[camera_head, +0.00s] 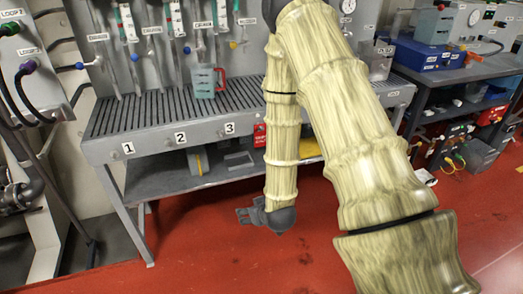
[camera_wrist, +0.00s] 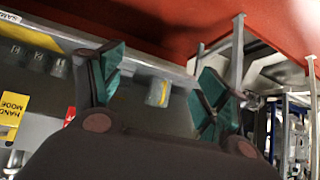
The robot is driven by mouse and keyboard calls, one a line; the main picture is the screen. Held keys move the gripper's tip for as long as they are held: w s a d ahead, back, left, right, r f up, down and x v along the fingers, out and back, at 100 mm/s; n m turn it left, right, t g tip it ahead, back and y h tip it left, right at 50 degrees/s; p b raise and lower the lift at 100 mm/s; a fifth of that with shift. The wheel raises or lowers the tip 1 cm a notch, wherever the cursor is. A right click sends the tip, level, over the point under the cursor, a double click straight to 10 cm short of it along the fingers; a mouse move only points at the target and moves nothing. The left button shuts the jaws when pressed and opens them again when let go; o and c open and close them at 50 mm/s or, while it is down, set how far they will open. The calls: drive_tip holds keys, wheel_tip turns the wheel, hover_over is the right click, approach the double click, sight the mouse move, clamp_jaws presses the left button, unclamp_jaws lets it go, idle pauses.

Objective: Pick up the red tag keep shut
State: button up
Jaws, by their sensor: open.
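The red tag (camera_head: 260,135) hangs at the front edge of the grey slatted bench in the head view, just left of my forearm. Its lettering is too small to read. A small red piece (camera_wrist: 70,115) shows at the left of the wrist view, beside my left finger; it may be the same tag, mostly cut off from sight. My gripper (camera_head: 266,216) is below the bench edge, in front of the lower shelf and apart from the tag. In the wrist view my gripper (camera_wrist: 165,88) has its two green-padded fingers spread wide, with nothing between them.
The slatted bench (camera_head: 150,118) has numbered labels on its front rail. A lower shelf (camera_head: 165,180) holds grey items. A yellow hand mode tag (camera_wrist: 12,108) shows in the wrist view. A dark bench (camera_head: 460,72) stands at the right. Red floor (camera_head: 190,250) is clear in front.

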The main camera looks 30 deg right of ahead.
drive_tip(key=w+d+r+t+h+b, duration=0.1)
drive_tip(key=w+d+r+t+b, duration=0.4)
drive_tip(key=w+d+b, duration=0.4)
drive_tip(key=m+t+h+b, duration=0.2)
drive_tip(key=t+h+b, duration=0.1)
drive_tip(key=b, duration=0.5)
approach(261, 134)
drive_tip(key=shift+y, duration=0.4)
drive_tip(key=x, duration=0.5)
drive_tip(key=shift+a+b, duration=0.1)
drive_tip(key=shift+b, duration=0.25)
drive_tip(key=x, duration=0.2)
drive_tip(key=b+x, duration=0.1)
drive_tip(key=x, duration=0.1)
drive_tip(key=shift+d+r+b, duration=0.1)
drive_tip(key=shift+d+b, duration=0.2)
drive_tip(key=shift+d, duration=0.1)
drive_tip(key=shift+w+d+r, duration=0.1)
drive_tip(key=shift+w, duration=0.45)
drive_tip(key=c, duration=1)
